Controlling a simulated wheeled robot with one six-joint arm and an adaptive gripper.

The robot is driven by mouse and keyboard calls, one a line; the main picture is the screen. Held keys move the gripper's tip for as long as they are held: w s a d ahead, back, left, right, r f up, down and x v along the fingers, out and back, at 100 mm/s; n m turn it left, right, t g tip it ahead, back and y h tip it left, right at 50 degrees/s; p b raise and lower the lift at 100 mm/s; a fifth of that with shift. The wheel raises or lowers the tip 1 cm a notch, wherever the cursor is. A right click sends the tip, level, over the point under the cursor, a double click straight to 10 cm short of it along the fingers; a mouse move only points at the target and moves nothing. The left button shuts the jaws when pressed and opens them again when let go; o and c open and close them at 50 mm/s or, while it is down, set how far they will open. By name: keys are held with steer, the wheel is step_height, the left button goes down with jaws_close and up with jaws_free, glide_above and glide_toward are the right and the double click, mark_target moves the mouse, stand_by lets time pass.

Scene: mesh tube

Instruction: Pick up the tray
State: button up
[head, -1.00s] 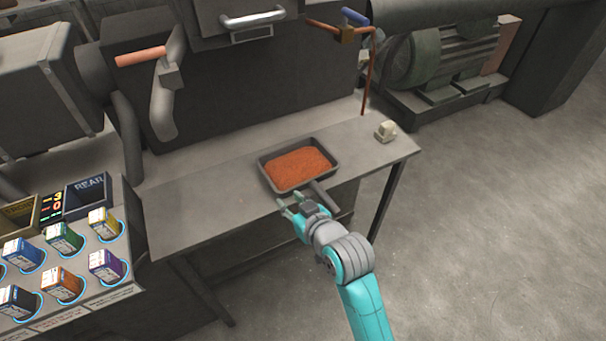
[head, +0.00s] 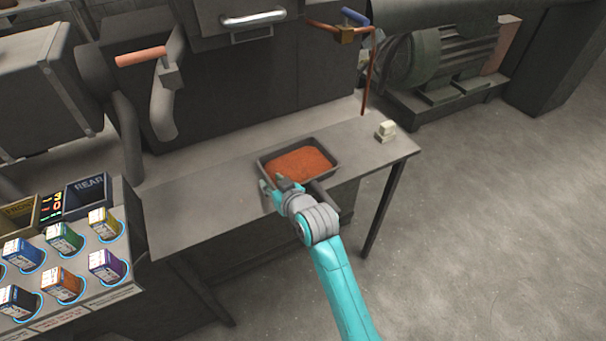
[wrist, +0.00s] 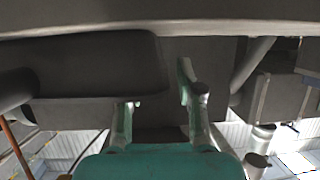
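The tray (head: 332,160) is a dark, shallow pan of orange-brown granules (head: 300,163). It sits on the grey workbench, with a dark handle (head: 324,193) sticking out over the front edge. My gripper (head: 273,187) is at the tray's front left corner, left of the handle, and hides part of the front wall. In the wrist view, which looks upside down, the fingers (wrist: 155,88) are spread, with what looks like the tray's dark wall (wrist: 90,68) ahead and to the left. No grip on the tray shows; contact is unclear.
The workbench (head: 200,205) is clear left of the tray. A small pale object (head: 385,131) sits at its right end, near a copper pipe (head: 369,85). A panel of coloured blocks (head: 65,238) stands at left. Open floor (head: 480,220) lies to the right.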

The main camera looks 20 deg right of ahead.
steer(key=shift+w+f, duration=0.2)
steer(key=shift+w, duration=0.2)
jaws_close()
steer(key=shift+r, duration=0.15)
steer(key=shift+r, duration=4.85)
